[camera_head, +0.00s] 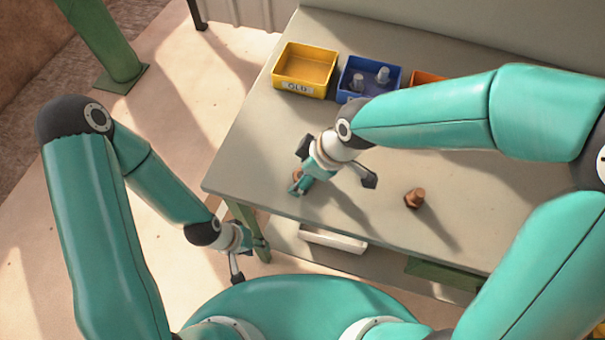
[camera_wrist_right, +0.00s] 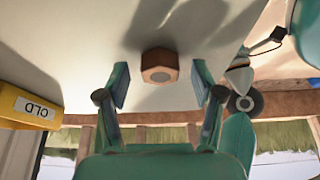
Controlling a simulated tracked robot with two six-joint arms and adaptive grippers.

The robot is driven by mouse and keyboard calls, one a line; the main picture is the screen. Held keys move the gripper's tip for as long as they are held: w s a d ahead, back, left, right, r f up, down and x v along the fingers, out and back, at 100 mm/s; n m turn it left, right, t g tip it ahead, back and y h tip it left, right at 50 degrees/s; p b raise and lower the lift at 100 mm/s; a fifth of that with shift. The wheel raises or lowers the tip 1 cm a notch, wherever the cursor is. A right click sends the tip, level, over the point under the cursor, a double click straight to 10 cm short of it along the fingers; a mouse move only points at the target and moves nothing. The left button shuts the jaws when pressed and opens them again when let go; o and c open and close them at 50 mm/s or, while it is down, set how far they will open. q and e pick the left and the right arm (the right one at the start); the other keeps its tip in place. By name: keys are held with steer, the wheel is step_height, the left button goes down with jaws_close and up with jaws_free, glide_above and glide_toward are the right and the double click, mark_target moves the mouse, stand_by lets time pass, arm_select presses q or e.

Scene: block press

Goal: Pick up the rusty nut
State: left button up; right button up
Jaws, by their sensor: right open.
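The rusty nut (camera_wrist_right: 159,66), a brown hexagonal piece, sits on the grey table in the right wrist view. It lies ahead of my right gripper, between the lines of its two fingers and apart from both. In the head view only a small brown part of it (camera_head: 296,174) shows beside a finger; the rest is hidden. My right gripper (camera_head: 333,184) is open and empty, low over the table's left part. My left gripper (camera_head: 251,268) is open and empty, off the table's near left edge and below its top.
A rusty bolt (camera_head: 414,198) stands on the table to the right. A yellow bin (camera_head: 305,67) marked OLD, a blue bin (camera_head: 352,94) holding grey bolts and a partly hidden orange bin (camera_head: 424,78) line the back. A white tray (camera_head: 333,239) is below the tabletop.

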steer(key=shift+c, duration=0.2)
jaws_close()
steer(key=shift+r, duration=0.15)
